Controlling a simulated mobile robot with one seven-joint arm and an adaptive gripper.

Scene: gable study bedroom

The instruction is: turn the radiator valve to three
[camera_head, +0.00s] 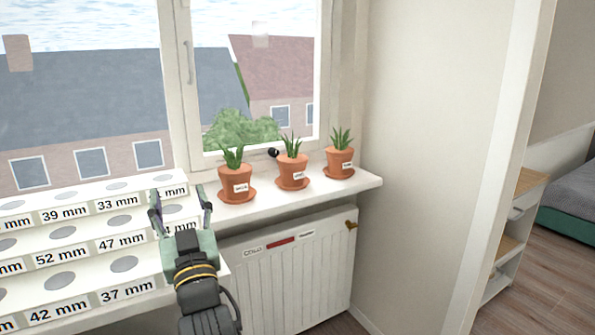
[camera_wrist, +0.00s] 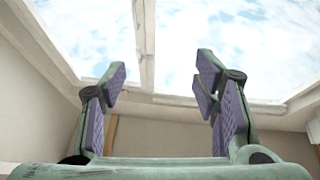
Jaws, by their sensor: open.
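The white radiator (camera_head: 290,275) hangs under the window sill. A small brass fitting (camera_head: 351,224) sits at its upper right corner and looks like the valve. No numbers or setting on it can be read. The radiator's front bears a label that seems to read COLD and a red strip (camera_head: 281,242). My gripper (camera_head: 179,195) is open and empty, pointing up, left of the radiator and well apart from the brass fitting. In the wrist view my gripper (camera_wrist: 162,75) has its fingers spread with only window and sky between them.
Three potted plants (camera_head: 236,186) stand on the sill (camera_head: 265,208) above the radiator. A small black round thing (camera_head: 273,152) is by the window. A white stepped rack (camera_head: 75,245) with millimetre labels lies left of my gripper. Shelves (camera_head: 512,225) stand at right.

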